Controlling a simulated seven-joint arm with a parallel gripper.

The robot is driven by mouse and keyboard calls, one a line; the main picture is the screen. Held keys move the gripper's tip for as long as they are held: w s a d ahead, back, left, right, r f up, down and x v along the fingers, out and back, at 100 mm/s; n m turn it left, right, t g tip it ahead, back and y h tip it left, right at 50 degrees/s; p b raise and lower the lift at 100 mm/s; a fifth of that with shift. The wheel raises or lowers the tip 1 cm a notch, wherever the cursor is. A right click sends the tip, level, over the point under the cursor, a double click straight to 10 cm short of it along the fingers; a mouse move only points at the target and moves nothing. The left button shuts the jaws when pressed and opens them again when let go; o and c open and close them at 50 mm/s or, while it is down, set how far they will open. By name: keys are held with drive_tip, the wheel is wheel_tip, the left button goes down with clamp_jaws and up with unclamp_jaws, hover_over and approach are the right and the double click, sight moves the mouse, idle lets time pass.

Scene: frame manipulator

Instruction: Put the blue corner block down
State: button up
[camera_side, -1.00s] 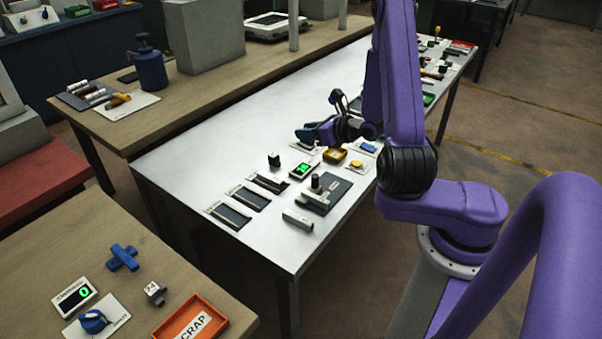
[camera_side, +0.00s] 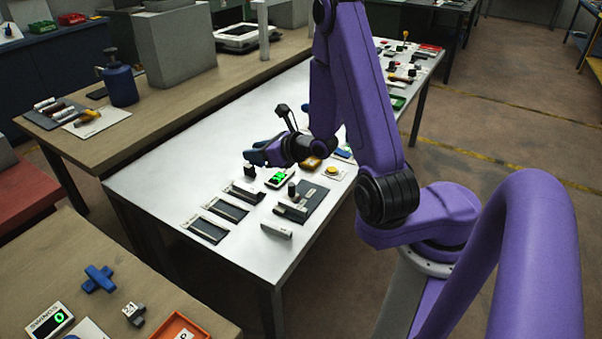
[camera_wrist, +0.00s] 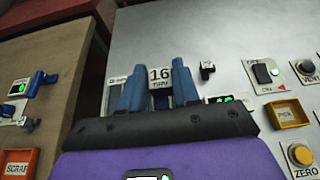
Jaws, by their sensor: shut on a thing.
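My gripper (camera_side: 258,153) is held over the white worktable, beside a small black switch block (camera_side: 249,170). In the wrist view its two blue fingers (camera_wrist: 158,70) are closed on a block with a white label reading "16 THRU" (camera_wrist: 160,77). I take this as the blue corner block. Its body is bluish below the label and mostly hidden between the fingers, so its corner shape does not show. In the side view the held block cannot be told apart from the blue fingers. Whether it touches the table cannot be told.
Dark slotted trays (camera_side: 226,209) lie in a row on the worktable (camera_side: 160,180). A green-lit display (camera_side: 279,178), a yellow tray (camera_wrist: 288,114) and a yellow button (camera_wrist: 301,154) stand close by. An orange scrap tray (camera_wrist: 18,163) is on the wooden bench. The worktable's near left is clear.

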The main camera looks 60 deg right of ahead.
drive_tip(key=s+d+f, duration=0.2)
drive_tip(key=s+d, duration=1.1)
drive_tip(key=d, duration=0.4)
hover_over(310, 161)
drive_tip(key=s+a, duration=0.1)
drive_tip(key=a, duration=0.1)
wheel_tip(310, 161, down, 9)
drive_tip(key=shift+s+r, duration=0.15)
drive_tip(key=shift+w+d+f, duration=0.15)
drive_tip(key=shift+f, duration=0.6)
drive_tip(key=shift+w+d+f, duration=0.1)
drive_tip(key=shift+f, duration=1.05)
drive_tip(key=shift+f, duration=0.35)
